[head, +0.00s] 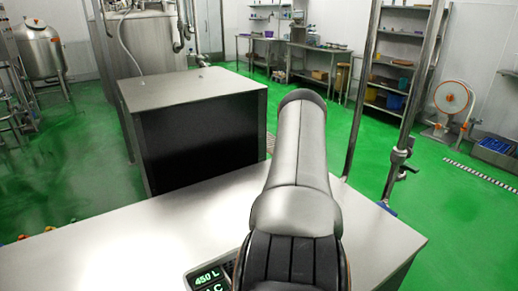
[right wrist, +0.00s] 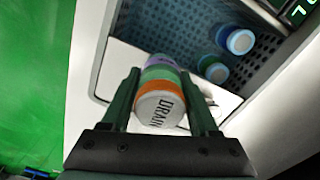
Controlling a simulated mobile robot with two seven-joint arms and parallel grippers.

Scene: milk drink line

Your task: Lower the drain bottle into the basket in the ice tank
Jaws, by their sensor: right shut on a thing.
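The drain bottle (right wrist: 158,108) has a white cap end lettered DRAIN and orange, green and purple bands. My right gripper (right wrist: 160,78) is shut on it, one finger on each side. In the right wrist view it shows in front of the near edge of the dark perforated basket (right wrist: 180,30); its far end is hidden, and I cannot tell its height over the basket. The basket sits in the pale-rimmed ice tank (right wrist: 88,45). The head view shows one of my arms but no gripper. My left gripper is in neither view.
The basket's left part looks clear. A green-lit display (head: 208,280) is on the steel worktop (head: 120,240). A dark-fronted steel cabinet (head: 200,130) stands behind it.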

